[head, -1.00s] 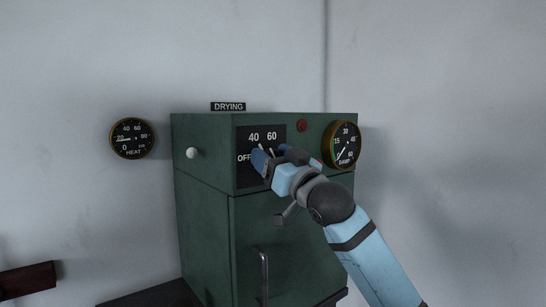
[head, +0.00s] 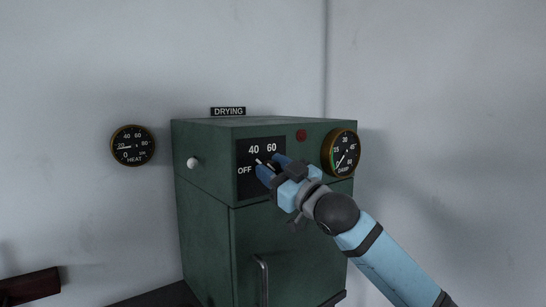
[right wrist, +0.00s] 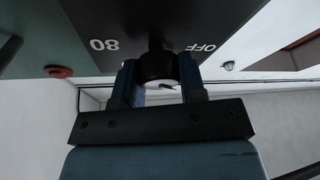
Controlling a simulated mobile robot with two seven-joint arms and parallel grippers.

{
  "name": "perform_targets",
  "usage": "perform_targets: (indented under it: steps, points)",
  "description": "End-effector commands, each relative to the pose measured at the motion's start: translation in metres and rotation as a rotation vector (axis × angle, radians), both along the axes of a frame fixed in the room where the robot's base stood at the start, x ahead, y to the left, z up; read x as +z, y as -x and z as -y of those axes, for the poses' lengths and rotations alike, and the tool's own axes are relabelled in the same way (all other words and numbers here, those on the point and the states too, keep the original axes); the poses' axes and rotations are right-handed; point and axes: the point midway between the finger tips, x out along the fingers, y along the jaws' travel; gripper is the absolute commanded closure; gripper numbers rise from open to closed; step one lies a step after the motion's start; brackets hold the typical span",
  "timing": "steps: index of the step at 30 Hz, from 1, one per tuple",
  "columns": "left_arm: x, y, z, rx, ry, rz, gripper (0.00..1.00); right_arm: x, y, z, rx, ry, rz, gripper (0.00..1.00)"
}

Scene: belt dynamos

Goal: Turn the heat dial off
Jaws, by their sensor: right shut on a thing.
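The heat dial's black plate (head: 248,185) is on the upper front of the green drying cabinet (head: 205,205), with OFF, 40 and 60 visible in the head view. My right gripper (head: 272,166) is at the dial, its blue fingers shut on either side of the black dial knob (right wrist: 157,63), seen in the right wrist view. A pale pointer mark shows at the knob's upper left, between OFF and 40. The fingers hide most of the knob in the head view. My left gripper is not in view.
A HEAT gauge (head: 132,146) hangs on the wall at left, its needle near 20. A DAMP gauge (head: 341,153), a red button (head: 301,136) and a white knob (head: 193,163) are on the cabinet. A door handle (head: 263,275) sticks out below the dial.

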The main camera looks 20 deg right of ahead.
Motion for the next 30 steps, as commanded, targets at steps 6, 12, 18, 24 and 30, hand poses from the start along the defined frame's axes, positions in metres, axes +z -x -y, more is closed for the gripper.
perform_targets:
  steps: [6, 12, 18, 24, 30]
  points:
    - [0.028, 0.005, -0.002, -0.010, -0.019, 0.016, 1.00, 0.006, 0.000, 0.001, 0.000, 0.199, 0.065, 0.86]
    - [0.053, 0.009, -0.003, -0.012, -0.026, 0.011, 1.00, 0.007, 0.000, 0.000, 0.000, 0.371, 0.129, 0.86]
    - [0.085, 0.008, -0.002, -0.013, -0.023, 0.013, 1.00, 0.005, 0.000, -0.001, 0.001, 0.517, 0.181, 0.86]
    - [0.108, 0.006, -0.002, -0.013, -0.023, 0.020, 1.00, 0.002, 0.000, -0.001, 0.001, 0.622, 0.221, 0.86]
    - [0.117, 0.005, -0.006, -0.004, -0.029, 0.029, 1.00, 0.000, 0.001, -0.002, 0.002, 0.681, 0.243, 0.86]
